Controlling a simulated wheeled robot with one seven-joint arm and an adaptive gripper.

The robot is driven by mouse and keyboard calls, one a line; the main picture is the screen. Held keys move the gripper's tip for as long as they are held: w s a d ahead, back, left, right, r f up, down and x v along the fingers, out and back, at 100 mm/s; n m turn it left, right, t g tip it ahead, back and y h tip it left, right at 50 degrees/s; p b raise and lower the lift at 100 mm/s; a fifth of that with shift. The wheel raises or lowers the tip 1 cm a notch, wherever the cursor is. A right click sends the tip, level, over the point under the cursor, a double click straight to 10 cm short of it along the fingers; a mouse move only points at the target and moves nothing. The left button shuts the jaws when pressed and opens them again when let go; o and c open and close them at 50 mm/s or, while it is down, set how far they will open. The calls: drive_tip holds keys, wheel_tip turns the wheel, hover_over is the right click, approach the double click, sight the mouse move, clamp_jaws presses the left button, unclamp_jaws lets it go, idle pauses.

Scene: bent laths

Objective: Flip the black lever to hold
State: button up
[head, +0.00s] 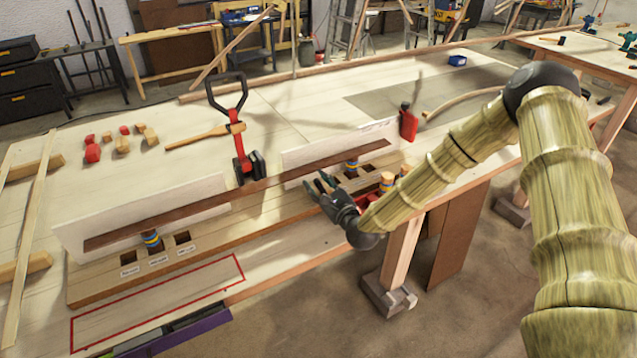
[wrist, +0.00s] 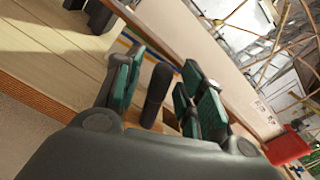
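A black, rounded lever (wrist: 157,92) stands between my fingers in the wrist view. My gripper (wrist: 162,90) is open around it, with a finger on each side and narrow gaps; I cannot tell whether either finger touches it. In the head view my gripper (head: 322,184) is at the right part of the wooden jig board (head: 225,228), just in front of the dark brown lath (head: 215,203). I cannot make out the lever in the head view. Banded pegs (head: 152,241) stand in slots of the board, and the left slots have small labels, unreadable here.
A red clamp with a black handle (head: 240,128) stands behind the lath. White upright panels (head: 145,212) back it. A red bottle (head: 408,122) stands at the right rear, and loose blocks (head: 122,144) lie at left. The red-outlined area (head: 150,312) in front is clear.

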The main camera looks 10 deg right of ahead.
clamp_jaws()
drive_tip(key=shift+d+f+b, duration=0.1)
drive_tip(key=shift+d+b, duration=0.05)
drive_tip(key=shift+b, duration=0.25)
drive_tip(key=shift+w+d+m+b, duration=0.1)
drive_tip(key=shift+d+m+b, duration=0.1)
drive_tip(key=shift+m+b, duration=0.45)
drive_tip(key=m+b, duration=0.1)
drive_tip(key=b, duration=0.1)
drive_tip(key=d+m+b, duration=0.1)
drive_tip(key=b, duration=0.2)
drive_tip(key=d+m+b, duration=0.1)
drive_tip(key=b, duration=0.2)
drive_tip(key=shift+w+m, duration=0.35)
drive_tip(key=m+b, duration=0.1)
drive_tip(key=b, duration=0.2)
drive_tip(key=d+m+b, duration=0.1)
drive_tip(key=b, duration=0.2)
drive_tip(key=d+m+b, duration=0.1)
drive_tip(key=b, duration=0.2)
drive_tip(key=shift+w+d+m, duration=0.1)
drive_tip(key=shift+w+m, duration=0.2)
drive_tip(key=shift+m, duration=0.1)
drive_tip(key=shift+w+d+m+b, duration=0.15)
drive_tip(key=shift+m+b, duration=0.35)
drive_tip(key=shift+b, duration=0.45)
drive_tip(key=shift+d+b, duration=0.1)
drive_tip(key=shift+b, duration=0.25)
